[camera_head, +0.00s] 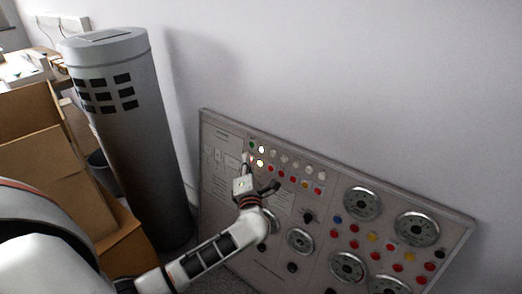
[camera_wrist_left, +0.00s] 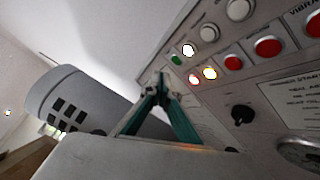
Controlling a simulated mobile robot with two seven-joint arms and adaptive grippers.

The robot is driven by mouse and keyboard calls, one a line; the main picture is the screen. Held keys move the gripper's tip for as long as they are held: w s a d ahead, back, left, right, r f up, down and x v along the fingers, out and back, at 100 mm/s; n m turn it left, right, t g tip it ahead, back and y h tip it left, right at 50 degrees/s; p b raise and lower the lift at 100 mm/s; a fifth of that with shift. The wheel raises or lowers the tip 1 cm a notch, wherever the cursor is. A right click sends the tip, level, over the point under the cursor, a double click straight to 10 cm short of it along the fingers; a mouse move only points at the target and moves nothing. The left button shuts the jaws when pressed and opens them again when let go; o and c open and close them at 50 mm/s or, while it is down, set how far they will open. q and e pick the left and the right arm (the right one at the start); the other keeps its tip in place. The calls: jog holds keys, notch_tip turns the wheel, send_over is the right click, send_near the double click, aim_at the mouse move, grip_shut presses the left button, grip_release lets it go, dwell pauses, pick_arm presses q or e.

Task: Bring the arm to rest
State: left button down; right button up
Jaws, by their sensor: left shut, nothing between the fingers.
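My left arm (camera_head: 210,254) reaches in from the lower left of the head view, in front of a grey control panel (camera_head: 226,135). My left gripper (camera_head: 246,160) is at the panel's upper left, close to the green and red buttons. In the left wrist view the gripper (camera_wrist_left: 160,84) is shut, its fingertips together with nothing between them. The fingertips are just left of a glowing red button (camera_wrist_left: 194,79). I cannot tell whether the fingertips touch the panel.
The panel also carries round gauges (camera_head: 362,203), a black knob (camera_head: 308,218) and several coloured sockets. A grey cylinder (camera_head: 150,150) with dark slots stands left of the panel. Cardboard boxes (camera_head: 40,150) are at the left. A bare wall (camera_head: 350,70) is behind.

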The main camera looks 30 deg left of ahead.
dwell(0.4)
pick_arm(q)
jog(key=s+d+m+t+h+p, duration=0.25)
jog(key=s+d+m+h, duration=0.45)
jog(key=d+m, duration=0.35)
jog(key=s+d+m+t+h+p, duration=0.25)
jog(key=s+d+m+h, duration=0.45)
jog(key=d+m, duration=0.4)
jog(key=s+f+m+g+p, duration=0.3)
jog(key=s+f+m+g, duration=0.6)
jog(key=s+f+m, duration=0.4)
jog(key=s+f, duration=0.2)
jog(key=s, duration=0.3)
jog(key=shift+s+d+f+h, duration=0.3)
jog(key=shift+s+d+f, duration=0.05)
jog(key=shift+d+f, duration=0.05)
pick_arm(e)
jog(key=shift+m+g, duration=0.4)
jog(key=shift+g, duration=0.2)
jog(key=s, duration=0.4)
jog(key=shift+a+f, duration=0.1)
jog(key=shift+f, duration=0.2)
